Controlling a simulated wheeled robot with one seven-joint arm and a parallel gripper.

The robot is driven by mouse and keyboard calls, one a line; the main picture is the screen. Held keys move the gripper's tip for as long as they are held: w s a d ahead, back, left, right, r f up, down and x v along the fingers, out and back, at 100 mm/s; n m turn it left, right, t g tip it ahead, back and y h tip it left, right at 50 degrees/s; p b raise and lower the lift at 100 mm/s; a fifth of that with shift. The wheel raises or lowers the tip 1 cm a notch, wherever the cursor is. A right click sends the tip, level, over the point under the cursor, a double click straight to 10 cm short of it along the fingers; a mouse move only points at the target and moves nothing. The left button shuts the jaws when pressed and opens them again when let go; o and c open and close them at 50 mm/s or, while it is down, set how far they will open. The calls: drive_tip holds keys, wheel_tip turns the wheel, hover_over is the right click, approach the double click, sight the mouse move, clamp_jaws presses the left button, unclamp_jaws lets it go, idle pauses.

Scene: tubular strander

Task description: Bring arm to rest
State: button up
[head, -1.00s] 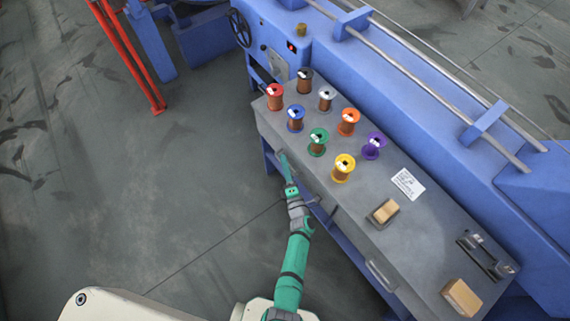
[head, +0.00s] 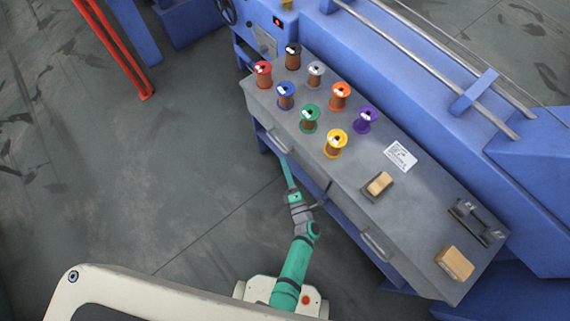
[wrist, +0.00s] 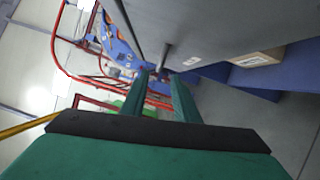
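My gripper (head: 288,172) is at the end of my green arm, in front of the grey workbench's (head: 348,196) drawer side, near its left drawer handle (head: 277,142). In the wrist view my gripper (wrist: 158,84) shows two green fingers with a clear gap between them. Nothing is held in the gap. The arm reaches forward from my base and is bent at the wrist. I cannot tell from the head view how far the fingertips are from the bench front.
Several coloured spools, including a yellow one (head: 336,144), stand on the bench, with a label sheet (head: 400,155), a wooden-topped block (head: 378,185) and a cardboard box (head: 455,263). A blue machine (head: 420,105) stands behind. Open floor (head: 140,170) lies left, with a red frame (head: 115,50) beyond.

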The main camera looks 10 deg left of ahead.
idle(0.4)
drive_tip(key=s+d+r+m+h, duration=0.2)
drive_tip(key=s+r+m+h, duration=0.1)
drive_tip(key=s+r+m, duration=0.5)
drive_tip(key=s+d+r+m+h, duration=0.3)
drive_tip(key=s+r+m, duration=0.6)
drive_tip(key=s, duration=0.3)
drive_tip(key=s+d+r+m+g+h, duration=0.1)
drive_tip(key=s+d+r+m+h, duration=0.2)
drive_tip(key=s+r+m, duration=0.5)
drive_tip(key=shift+s+d+r+m, duration=0.25)
drive_tip(key=shift+s+r+m, duration=0.15)
drive_tip(key=shift+s+r, duration=0.5)
drive_tip(key=shift+f, duration=0.1)
